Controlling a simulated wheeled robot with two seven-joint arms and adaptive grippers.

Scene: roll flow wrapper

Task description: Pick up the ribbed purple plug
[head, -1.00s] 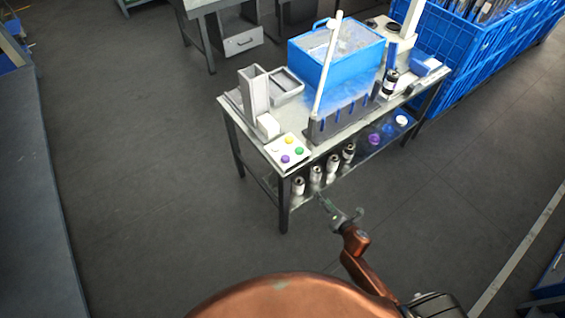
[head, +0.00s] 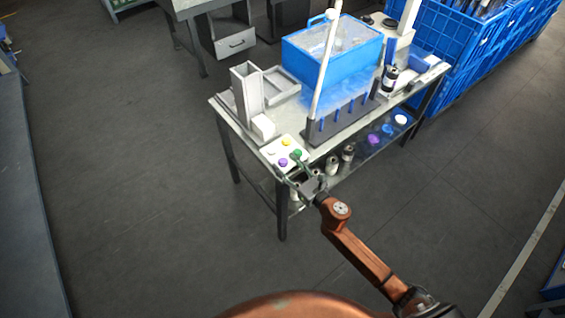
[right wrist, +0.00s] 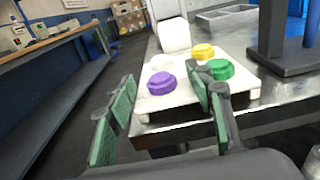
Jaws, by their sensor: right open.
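The purple plug (head: 283,162) sits on a white board (head: 270,150) at the near corner of the metal table. In the right wrist view the purple plug (right wrist: 161,83) shows ribbed sides and lies beyond the gap between my fingers. A green plug (right wrist: 221,69), a yellow plug (right wrist: 203,51) and a white plug (right wrist: 161,62) share the board. My right gripper (head: 289,172) is open and empty at the board's near edge. In the wrist view, its right finger (right wrist: 215,105) overlaps the board near the green plug. My left gripper is not in view.
A grey upright holder (head: 247,88) and a small white block (head: 263,126) stand behind the board. A dark rack (head: 345,118) with blue pegs is to the right. A blue bin (head: 330,55) stands behind. Floor to the left is clear.

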